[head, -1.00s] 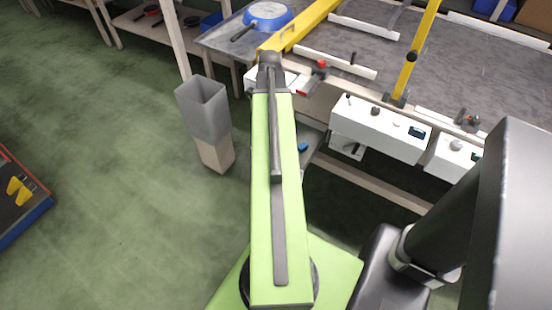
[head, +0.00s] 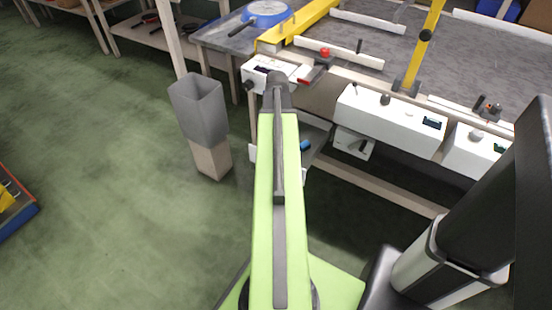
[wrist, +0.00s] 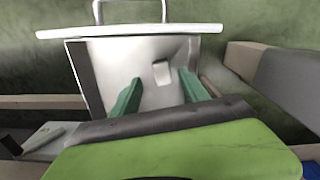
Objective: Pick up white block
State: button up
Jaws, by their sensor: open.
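A small white block (wrist: 161,72) lies on the floor of an open white drawer (wrist: 92,75) in the wrist view. My gripper (wrist: 160,80) is open, its two green fingers pointing into the drawer. The block shows between the fingertips, a little nearer the right finger; whether either touches it, I cannot tell. In the head view, my arm hides the block and gripper; only bits of the drawer front (head: 252,153) show on either side of the arm.
The drawer's front panel (wrist: 130,31) and handle (wrist: 130,8) stand at the far end. A grey bin (head: 197,108) on a wooden post stands left of my arm. The conveyor table with white control boxes (head: 388,120) is ahead and right. Open floor lies left.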

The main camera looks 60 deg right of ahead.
jog(key=shift+f, duration=0.1)
notch_tip(320, 180, down, 5)
jog(key=b, duration=0.5)
jog(key=shift+w+f, duration=0.15)
grip_shut()
